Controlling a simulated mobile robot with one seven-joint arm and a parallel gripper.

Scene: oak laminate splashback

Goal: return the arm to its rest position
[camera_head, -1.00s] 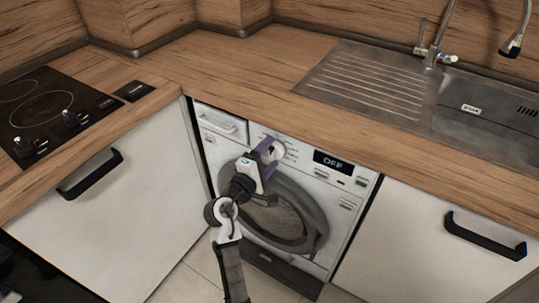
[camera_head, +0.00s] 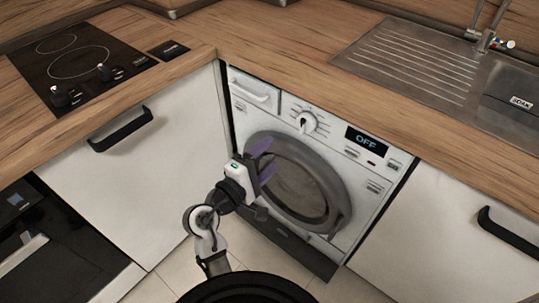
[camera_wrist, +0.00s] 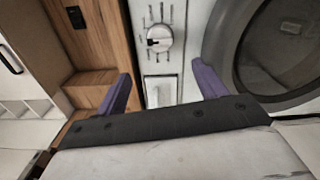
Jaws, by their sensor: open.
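My gripper (camera_head: 262,158) has purple fingers and is in front of the left side of the washing machine's round door (camera_head: 300,185). In the wrist view, my gripper (camera_wrist: 165,88) shows its two purple fingers spread apart with nothing between them. The washing machine's white dial (camera_head: 306,122) is above and to the right of my gripper and apart from it. The dial also shows in the wrist view (camera_wrist: 159,38), beyond the fingers. The machine's display (camera_head: 366,141) reads OFF, and its door looks shut.
A white cabinet with a black handle (camera_head: 120,129) is left of the machine, and another black handle (camera_head: 508,231) is at the right. The hob (camera_head: 78,68) and sink (camera_head: 510,95) are on the wooden counter (camera_head: 270,40). Tiled floor (camera_head: 165,280) shows below.

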